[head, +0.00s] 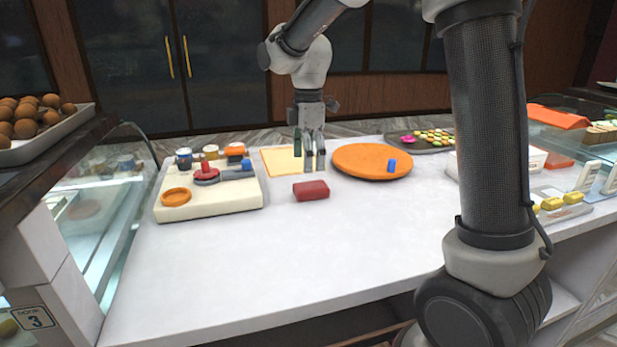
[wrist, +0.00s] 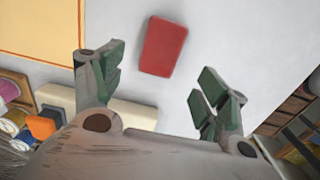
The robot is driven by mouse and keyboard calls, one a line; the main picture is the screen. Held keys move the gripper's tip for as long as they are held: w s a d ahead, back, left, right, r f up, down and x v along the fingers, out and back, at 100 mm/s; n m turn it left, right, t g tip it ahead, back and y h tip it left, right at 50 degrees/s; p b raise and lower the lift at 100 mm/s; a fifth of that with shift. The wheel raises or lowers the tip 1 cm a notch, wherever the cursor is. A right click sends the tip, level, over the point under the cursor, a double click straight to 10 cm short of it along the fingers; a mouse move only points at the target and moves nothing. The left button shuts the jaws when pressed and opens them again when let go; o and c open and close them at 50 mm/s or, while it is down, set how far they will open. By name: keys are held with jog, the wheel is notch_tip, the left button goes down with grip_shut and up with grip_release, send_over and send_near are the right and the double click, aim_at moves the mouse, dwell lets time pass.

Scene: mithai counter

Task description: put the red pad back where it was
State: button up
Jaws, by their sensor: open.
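The red pad (head: 311,190) is a small flat block lying on the white counter (head: 260,260), in front of my gripper and left of the orange round board. In the wrist view the red pad (wrist: 163,46) lies on the bare counter beyond the fingertips, a little nearer the left finger. My gripper (head: 312,160) points down above the counter, behind the pad in the head view. In the wrist view my gripper (wrist: 160,85) has its green-tipped fingers spread wide, with nothing held between them.
A cream tray (head: 225,200) with an orange ring and small containers stands left. An orange-edged cream sheet (head: 275,160) lies behind. The orange round board (head: 350,160) carries a blue piece (head: 391,166). A sweets tray (head: 405,141) stands back right. The front counter is clear.

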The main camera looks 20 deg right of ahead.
jog(key=shift+r, duration=1.9)
jog(key=s+d+r+m+t, duration=0.2)
jog(key=s+d+r+m, duration=0.3)
jog(key=s+d+m, duration=0.65)
jog(key=s+d+f+m+t, duration=0.1)
jog(key=s+d+m, duration=0.1)
jog(key=s, duration=0.5)
jog(key=s+d+f+m+t, duration=0.1)
jog(key=s+m, duration=0.3)
jog(key=s, duration=0.4)
jog(key=shift+d+f, duration=0.55)
jog(key=shift+f, duration=0.05)
jog(key=shift+m, duration=0.25)
